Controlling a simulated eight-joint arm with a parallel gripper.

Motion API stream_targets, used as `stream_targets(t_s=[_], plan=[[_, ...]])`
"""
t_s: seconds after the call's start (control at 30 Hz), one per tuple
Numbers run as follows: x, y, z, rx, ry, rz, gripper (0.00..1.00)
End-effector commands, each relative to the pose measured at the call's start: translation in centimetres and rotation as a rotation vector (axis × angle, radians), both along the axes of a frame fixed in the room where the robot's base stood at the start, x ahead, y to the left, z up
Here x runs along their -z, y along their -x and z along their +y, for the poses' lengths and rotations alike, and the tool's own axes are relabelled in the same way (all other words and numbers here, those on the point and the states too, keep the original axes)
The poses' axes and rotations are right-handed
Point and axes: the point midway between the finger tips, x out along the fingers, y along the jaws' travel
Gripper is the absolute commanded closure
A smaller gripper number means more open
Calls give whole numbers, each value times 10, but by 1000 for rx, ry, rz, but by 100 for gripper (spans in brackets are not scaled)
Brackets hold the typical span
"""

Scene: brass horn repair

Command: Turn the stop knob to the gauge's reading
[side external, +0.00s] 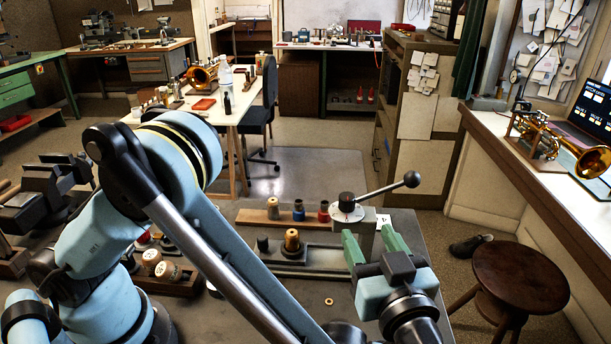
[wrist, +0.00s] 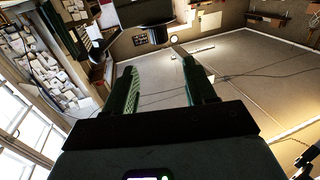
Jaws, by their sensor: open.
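A black stop knob (side external: 347,198) sits on a round white dial (side external: 348,213) on a grey bench fixture in the side external view. A long metal lever with a black ball (side external: 411,179) reaches out to its right. The dial's marks are too small to read. My gripper (side external: 370,236), with green fingers, is open and empty in front of and below the dial. Its open fingers (wrist: 158,66) also show in the wrist view, with no clear sight of the knob.
A wooden strip with several coloured spools (side external: 298,210) lies left of the dial. A brass-coloured piece (side external: 292,242) stands on the grey fixture. A small ring (side external: 329,301) lies on the bench. A round stool (side external: 520,278) stands off the bench to the right.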

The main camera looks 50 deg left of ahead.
Motion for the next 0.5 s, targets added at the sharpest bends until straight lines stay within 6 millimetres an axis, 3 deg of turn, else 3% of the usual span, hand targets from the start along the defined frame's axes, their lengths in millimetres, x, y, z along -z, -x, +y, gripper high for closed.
stream_targets(t_s=[0.23,0.5], plan=[[4,-9,16,-4,0,1,45],[4,-34,60,-5,0,2,45]])
